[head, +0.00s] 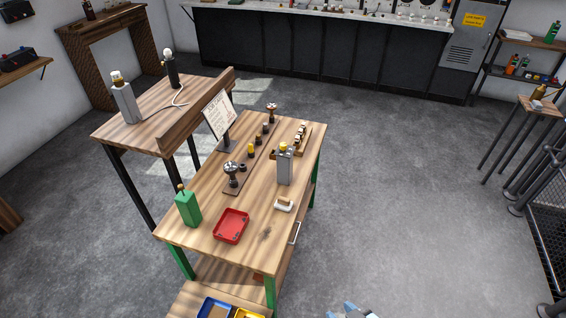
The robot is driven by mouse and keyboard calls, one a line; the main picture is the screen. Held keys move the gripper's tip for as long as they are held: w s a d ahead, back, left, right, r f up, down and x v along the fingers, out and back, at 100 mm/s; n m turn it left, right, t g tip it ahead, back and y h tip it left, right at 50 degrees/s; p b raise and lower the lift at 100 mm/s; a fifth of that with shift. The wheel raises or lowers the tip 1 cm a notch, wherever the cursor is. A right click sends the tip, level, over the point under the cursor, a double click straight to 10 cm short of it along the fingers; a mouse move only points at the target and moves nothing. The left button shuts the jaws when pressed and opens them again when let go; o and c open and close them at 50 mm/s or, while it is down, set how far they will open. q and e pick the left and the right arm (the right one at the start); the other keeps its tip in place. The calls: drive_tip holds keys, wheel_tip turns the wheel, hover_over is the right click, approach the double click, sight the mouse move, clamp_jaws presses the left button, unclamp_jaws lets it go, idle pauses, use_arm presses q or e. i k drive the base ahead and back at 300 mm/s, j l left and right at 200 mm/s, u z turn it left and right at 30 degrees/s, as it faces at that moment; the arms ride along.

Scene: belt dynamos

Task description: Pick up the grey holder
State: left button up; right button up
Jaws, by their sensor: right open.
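A small pale grey holder-like piece (284,205) lies on the wooden workbench (200,242), near its right edge. It is too small to tell its exact shape. A taller upright grey container (285,168) with a yellow top stands just behind it. I cannot tell for certain which of the two is the grey holder. My right gripper (353,311) only just shows at the bottom edge, open, in front of the bench and apart from both. My left gripper is not in view.
A red tray (231,226) and a green bottle (188,208) stand at the bench's near left. Dark stands, small parts and a sign (219,115) fill its far half. A side table (165,92) adjoins left. The floor (420,200) to the right is clear.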

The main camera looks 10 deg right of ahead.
sight(284, 160)
drive_tip(key=k, duration=0.3)
drive_tip(key=k+u, duration=0.2)
drive_tip(key=u, duration=0.25)
drive_tip(key=k+j+u, duration=0.1)
drive_tip(key=u, duration=0.4)
drive_tip(key=l+u, duration=0.15)
drive_tip(key=u, duration=0.2)
drive_tip(key=l+u, duration=0.2)
drive_tip(key=u, duration=0.15)
drive_tip(key=l+u, duration=0.15)
drive_tip(key=u, duration=0.2)
drive_tip(key=k+l, duration=0.1)
drive_tip(key=l, duration=1.35)
drive_tip(key=k+l, duration=0.15)
drive_tip(key=l, duration=0.55)
drive_tip(key=k+l, duration=0.1)
drive_tip(key=l, duration=1.35)
drive_tip(key=k+l, duration=0.15)
drive_tip(key=l, duration=0.6)
